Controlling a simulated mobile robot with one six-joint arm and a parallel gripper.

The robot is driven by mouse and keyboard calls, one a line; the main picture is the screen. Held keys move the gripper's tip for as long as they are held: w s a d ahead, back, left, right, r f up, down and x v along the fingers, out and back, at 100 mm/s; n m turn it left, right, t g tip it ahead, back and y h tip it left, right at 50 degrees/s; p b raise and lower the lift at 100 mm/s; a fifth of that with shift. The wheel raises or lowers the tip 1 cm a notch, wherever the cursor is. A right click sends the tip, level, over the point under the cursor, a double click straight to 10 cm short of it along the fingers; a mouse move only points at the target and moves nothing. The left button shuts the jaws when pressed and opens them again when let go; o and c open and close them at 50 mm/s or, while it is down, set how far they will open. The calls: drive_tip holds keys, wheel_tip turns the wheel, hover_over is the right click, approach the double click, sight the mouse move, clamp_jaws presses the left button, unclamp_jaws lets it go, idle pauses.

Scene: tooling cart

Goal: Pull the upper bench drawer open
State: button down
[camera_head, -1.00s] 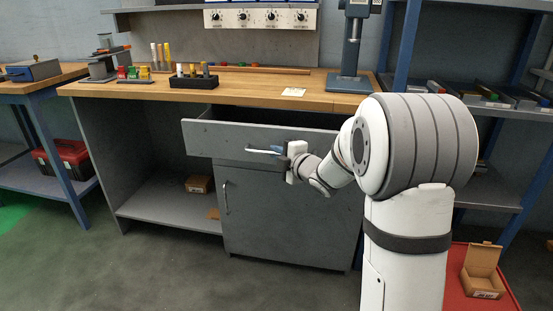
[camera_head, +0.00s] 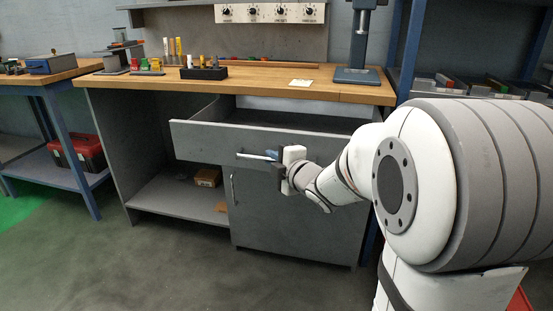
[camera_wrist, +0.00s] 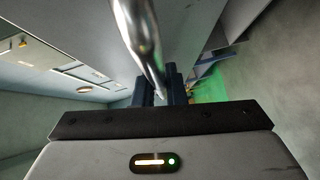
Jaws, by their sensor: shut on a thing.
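The upper bench drawer (camera_head: 205,138) is a grey drawer under the wooden benchtop, and it stands well out from the bench. Its inside shows behind the front panel. Its bar handle (camera_head: 254,156) is a light metal rod on the front panel. My gripper (camera_head: 275,156) is at the right part of this handle, shut on it. In the wrist view the handle (camera_wrist: 141,40) runs as a shiny rod down between the dark fingers (camera_wrist: 160,88). The fingertips' exact contact is partly hidden by the rod.
Below the drawer is a closed cabinet door (camera_head: 290,210) with a vertical handle. An open shelf (camera_head: 178,195) with small boxes lies left of it. The benchtop (camera_head: 245,80) holds a rack, several tools and a press stand. The floor in front is clear.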

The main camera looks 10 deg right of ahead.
drive_tip(key=shift+a+r, duration=0.1)
drive_tip(key=shift+a, duration=0.05)
drive_tip(key=c, duration=1.8)
unclamp_jaws()
drive_tip(key=shift+o, duration=0.2)
drive_tip(key=f+p+v, duration=0.1)
drive_tip(key=p+v, duration=0.1)
drive_tip(key=v, duration=0.5)
drive_tip(key=shift+s+d+r, duration=0.2)
drive_tip(key=shift+s+r, duration=0.1)
drive_tip(key=shift+r, duration=0.2)
drive_tip(key=shift+r, duration=0.1)
